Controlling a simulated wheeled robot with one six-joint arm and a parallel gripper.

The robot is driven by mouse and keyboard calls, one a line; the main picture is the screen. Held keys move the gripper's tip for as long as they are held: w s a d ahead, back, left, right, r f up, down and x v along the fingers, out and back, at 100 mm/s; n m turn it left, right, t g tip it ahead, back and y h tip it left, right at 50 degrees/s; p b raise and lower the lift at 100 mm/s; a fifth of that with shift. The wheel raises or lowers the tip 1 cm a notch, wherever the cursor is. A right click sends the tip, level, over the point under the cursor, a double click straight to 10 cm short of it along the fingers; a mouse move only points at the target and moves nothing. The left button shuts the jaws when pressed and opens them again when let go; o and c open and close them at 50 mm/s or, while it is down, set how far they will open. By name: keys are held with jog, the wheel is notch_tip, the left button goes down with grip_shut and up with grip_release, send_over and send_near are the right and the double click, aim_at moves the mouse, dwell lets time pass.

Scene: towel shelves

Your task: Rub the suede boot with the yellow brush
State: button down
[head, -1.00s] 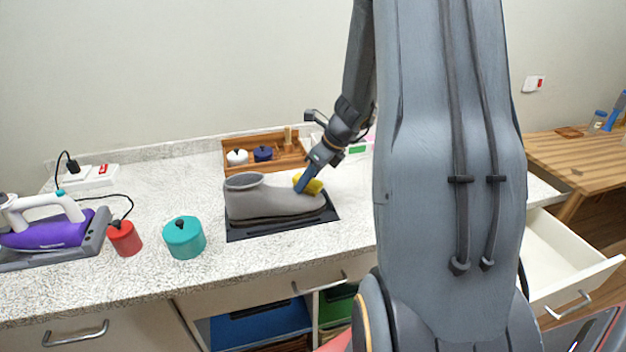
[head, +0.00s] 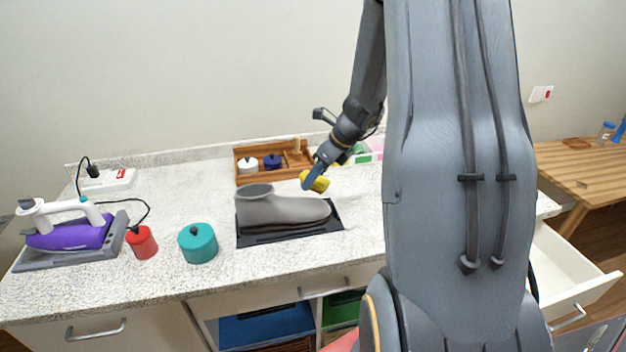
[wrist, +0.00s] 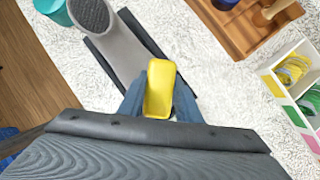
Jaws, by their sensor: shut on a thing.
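The grey suede boot (head: 280,208) lies on a dark mat (head: 255,238) on the counter, its opening at the left and toe at the right. It also shows in the wrist view (wrist: 115,45), partly hidden at the toe by my gripper and the brush. My gripper (head: 313,175) is shut on the yellow brush (head: 319,184). In the wrist view the brush (wrist: 160,88) sits between the fingers. In the head view the brush is just above and behind the boot's toe, and appears apart from it. The bristles are hidden from view.
A wooden tray (head: 243,180) with a white and a blue pot stands behind the boot. A teal pot (head: 198,243), a red pot (head: 142,243) and a purple iron (head: 70,235) stand to the left. An open drawer (head: 565,285) is at the right.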

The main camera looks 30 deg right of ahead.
jog(key=shift+d+r, duration=0.1)
jog(key=shift+r, duration=0.45)
jog(key=shift+d+r+p, duration=0.2)
jog(key=shift+r+p, duration=0.2)
jog(key=shift+r, duration=1.05)
jog(key=shift+s, duration=0.15)
